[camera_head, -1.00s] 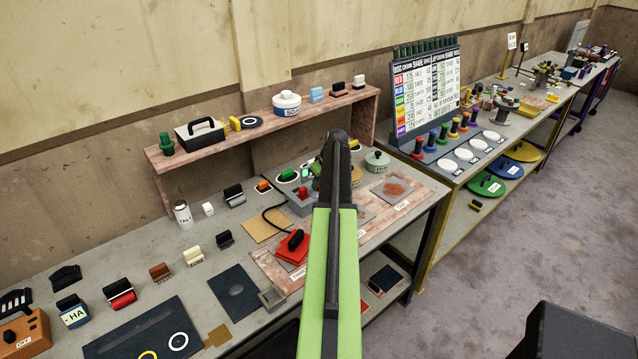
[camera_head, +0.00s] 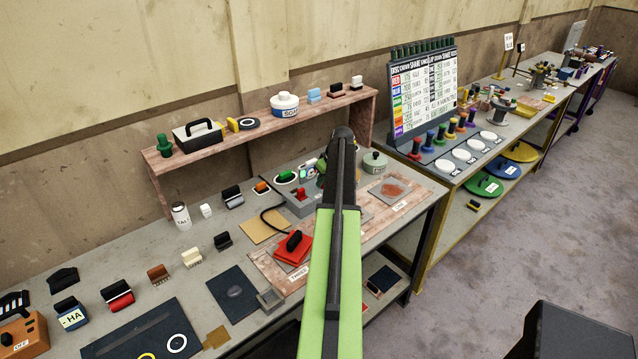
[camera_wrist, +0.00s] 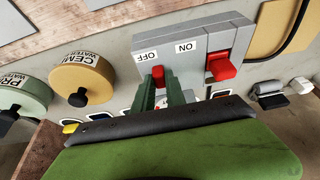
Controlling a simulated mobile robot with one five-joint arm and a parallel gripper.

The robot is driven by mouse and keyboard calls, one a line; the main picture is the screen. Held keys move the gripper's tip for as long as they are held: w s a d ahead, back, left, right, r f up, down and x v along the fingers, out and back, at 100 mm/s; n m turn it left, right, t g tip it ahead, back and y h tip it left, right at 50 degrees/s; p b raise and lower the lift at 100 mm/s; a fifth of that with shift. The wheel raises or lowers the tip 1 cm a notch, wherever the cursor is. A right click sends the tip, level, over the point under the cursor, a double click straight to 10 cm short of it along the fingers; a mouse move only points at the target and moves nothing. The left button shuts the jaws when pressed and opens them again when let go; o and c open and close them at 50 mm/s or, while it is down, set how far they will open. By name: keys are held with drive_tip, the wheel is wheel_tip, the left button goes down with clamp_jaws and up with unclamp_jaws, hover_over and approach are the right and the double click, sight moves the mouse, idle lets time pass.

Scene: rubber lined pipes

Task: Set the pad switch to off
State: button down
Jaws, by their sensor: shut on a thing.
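A grey switch box (camera_wrist: 196,45) carries the labels OFF and ON, upside down in the wrist view. A red lever (camera_wrist: 157,74) stands at the OFF label, between the fingertips of my gripper (camera_wrist: 160,92), which is shut on it. A larger red block (camera_wrist: 221,66) sits on the ON side of the box, apart from the fingers. In the head view the grey box (camera_head: 297,207) stands on the bench, left of my arm.
A yellow round container (camera_wrist: 82,78) and a pale green one (camera_wrist: 22,92) stand beside the box. A red pad (camera_head: 293,250) lies on the bench in front. A black cable (camera_head: 268,222) runs by the box. A wooden shelf (camera_head: 230,132) stands behind.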

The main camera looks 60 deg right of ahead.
drive_tip(key=shift+s+d, duration=0.1)
drive_tip(key=shift+d, duration=0.1)
drive_tip(key=c, duration=1.4)
unclamp_jaws()
drive_tip(key=shift+o, duration=0.2)
drive_tip(key=shift+r+p, duration=0.2)
drive_tip(key=shift+p, duration=0.1)
drive_tip(key=p+v, duration=1.5)
drive_tip(key=v, duration=0.2)
drive_tip(key=shift+s+a, duration=0.1)
